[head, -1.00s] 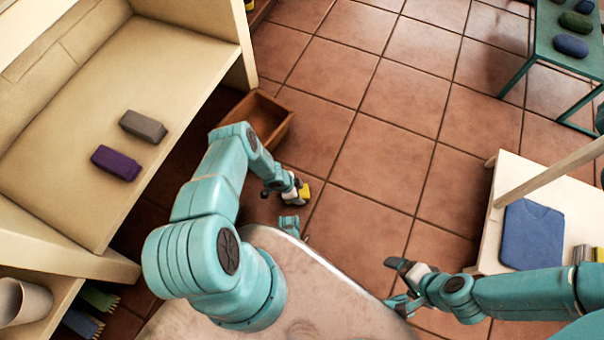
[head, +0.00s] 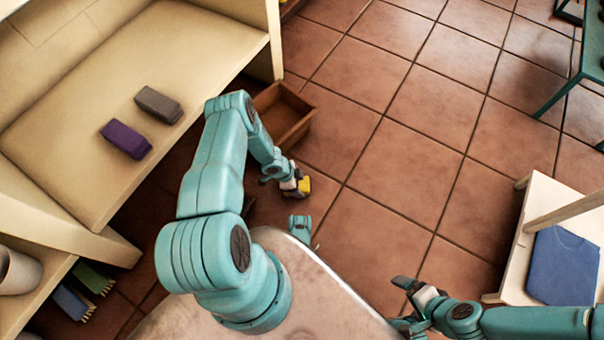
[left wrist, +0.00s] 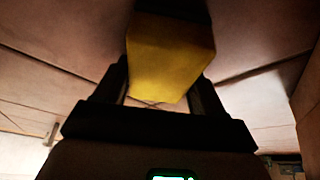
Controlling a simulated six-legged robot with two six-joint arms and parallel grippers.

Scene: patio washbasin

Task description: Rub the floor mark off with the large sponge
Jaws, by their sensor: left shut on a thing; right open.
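My left gripper (head: 293,184) is shut on a yellow sponge (head: 305,185), low over the tiled floor just in front of a brown wooden crate. In the left wrist view the sponge (left wrist: 168,60) sits between the two fingers. I cannot tell whether it touches the floor. I cannot make out the floor mark in either view; only tiles and their dark joints show. My right gripper (head: 408,302) is open and empty at the lower right, above the floor.
The open crate (head: 300,128) stands beside the cream bench (head: 120,75), which holds a purple block (head: 126,139) and a grey block (head: 158,104). Brushes (head: 88,280) lie below it. A low pale table (head: 535,200) with a blue cloth (head: 562,265) stands right. The middle floor is clear.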

